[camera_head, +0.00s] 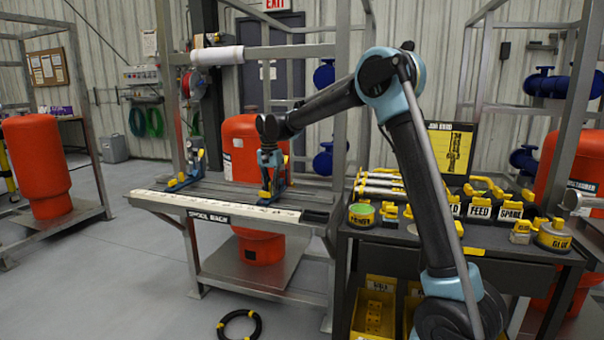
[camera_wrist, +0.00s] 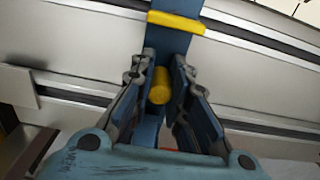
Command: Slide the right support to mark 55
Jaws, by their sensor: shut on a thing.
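The right support (camera_head: 272,198), with a blue base and yellow parts, stands on the slotted rail bench (camera_head: 230,192), near its right end. My gripper (camera_head: 269,163) is lowered onto this support from above. In the wrist view my gripper (camera_wrist: 158,100) has its two fingers on either side of a yellow cylindrical knob (camera_wrist: 160,86) on the support's blue body (camera_wrist: 168,40), shut on it. The left support (camera_head: 188,172) stands apart, farther left on the bench. A white scale strip (camera_head: 215,207) runs along the bench's front edge; its numbers are too small to read.
A pale roll (camera_head: 217,56) hangs on the frame above the bench. A dark cart (camera_head: 470,255) with labelled yellow-topped holders stands close on the right. A black ring (camera_head: 239,325) lies on the floor. The bench between the two supports looks clear.

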